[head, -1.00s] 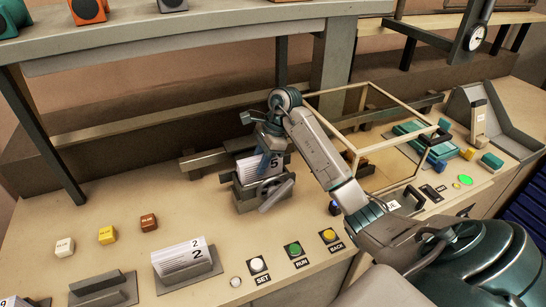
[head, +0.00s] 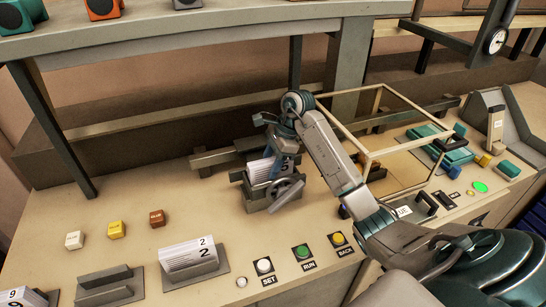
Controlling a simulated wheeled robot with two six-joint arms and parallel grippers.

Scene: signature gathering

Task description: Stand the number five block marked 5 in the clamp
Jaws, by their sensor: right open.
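The number five block (head: 258,171) is a white stack of sheets standing in the grey clamp (head: 262,201) at the middle of the bench, leaning slightly. Its printed digit is partly covered by my gripper. My right gripper (head: 281,160) is open, pointing down at the block's right end and overlapping it in the picture; I cannot tell whether it touches. The clamp's handwheel (head: 285,188) is in front of the block. My left gripper is not in view.
A block marked 2 (head: 188,256) stands in a holder at the front. An empty holder (head: 108,286) is to its left. SET, RUN and BACK buttons (head: 302,251) lie right of it. A pale open frame (head: 411,183) stands right of my arm. A shelf (head: 210,36) spans above.

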